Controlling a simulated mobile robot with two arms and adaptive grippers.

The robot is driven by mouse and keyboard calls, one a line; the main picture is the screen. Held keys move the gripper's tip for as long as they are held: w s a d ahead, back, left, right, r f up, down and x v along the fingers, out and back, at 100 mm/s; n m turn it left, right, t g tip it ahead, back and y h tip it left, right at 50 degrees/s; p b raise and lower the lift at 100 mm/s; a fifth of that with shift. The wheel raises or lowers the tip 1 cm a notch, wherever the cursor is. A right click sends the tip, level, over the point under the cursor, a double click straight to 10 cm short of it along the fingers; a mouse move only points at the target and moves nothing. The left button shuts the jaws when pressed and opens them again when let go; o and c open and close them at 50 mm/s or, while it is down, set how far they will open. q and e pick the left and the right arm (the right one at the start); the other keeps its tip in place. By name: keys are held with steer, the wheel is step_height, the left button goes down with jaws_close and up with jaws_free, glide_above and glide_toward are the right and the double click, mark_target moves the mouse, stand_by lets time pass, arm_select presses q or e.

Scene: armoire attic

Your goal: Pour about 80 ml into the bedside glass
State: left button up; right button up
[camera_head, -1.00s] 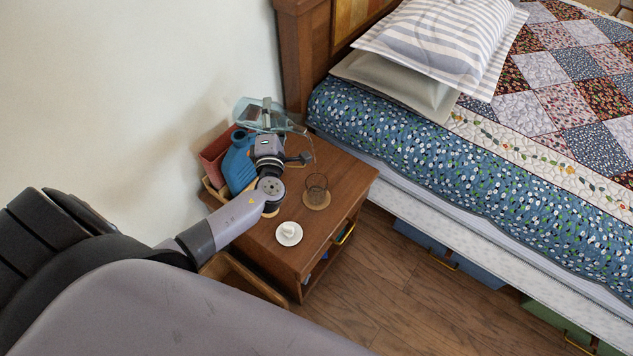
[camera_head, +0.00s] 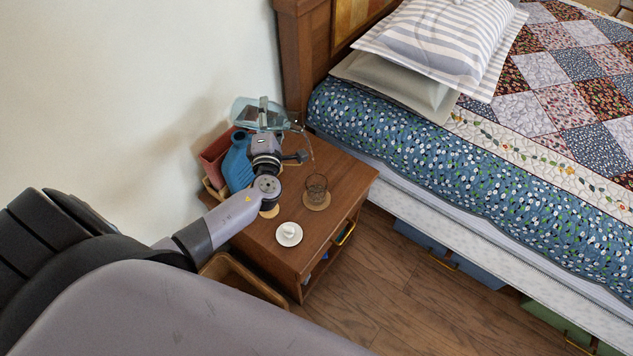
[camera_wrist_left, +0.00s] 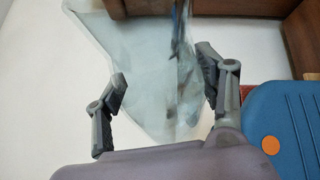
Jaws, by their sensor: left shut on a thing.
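A translucent pale blue jug (camera_head: 246,111) is tilted high over the back of the nightstand (camera_head: 333,165), its lip towards the right. My left gripper (camera_head: 266,124) is shut on it. In the left wrist view the jug (camera_wrist_left: 150,75) fills the space between the fingers. A thin, pale line runs down from the lip towards the bedside glass; it looks like a stream. The clear glass (camera_head: 317,186) stands upright on a round coaster (camera_head: 316,203), apart from the jug. Its lower part looks dark, but its level is hard to read. My right gripper is out of view.
A blue ribbed bottle-like object (camera_head: 237,163) and a reddish box (camera_head: 214,153) stand at the nightstand's left back. A white dish (camera_head: 289,234) with a small white item lies in front. The bed (camera_head: 400,170) borders the right, the wall (camera_head: 150,90) the left.

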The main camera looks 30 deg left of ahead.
arm_select(q)
steer(key=shift+s+a+r+n+g, duration=0.1)
steer(key=shift+a+r+n+g, duration=0.5)
steer(key=shift+n, duration=0.5)
steer(key=shift+r+p, duration=0.6)
steer(key=shift+p, duration=0.2)
steer(key=shift+n, duration=0.4)
steer(key=shift+f, duration=0.2)
steer(key=shift+d+r+p, duration=0.2)
steer(key=shift+r+p, duration=0.25)
steer(key=shift+p, duration=0.4)
steer(key=shift+n+h, duration=0.3)
steer(key=shift+n, duration=0.1)
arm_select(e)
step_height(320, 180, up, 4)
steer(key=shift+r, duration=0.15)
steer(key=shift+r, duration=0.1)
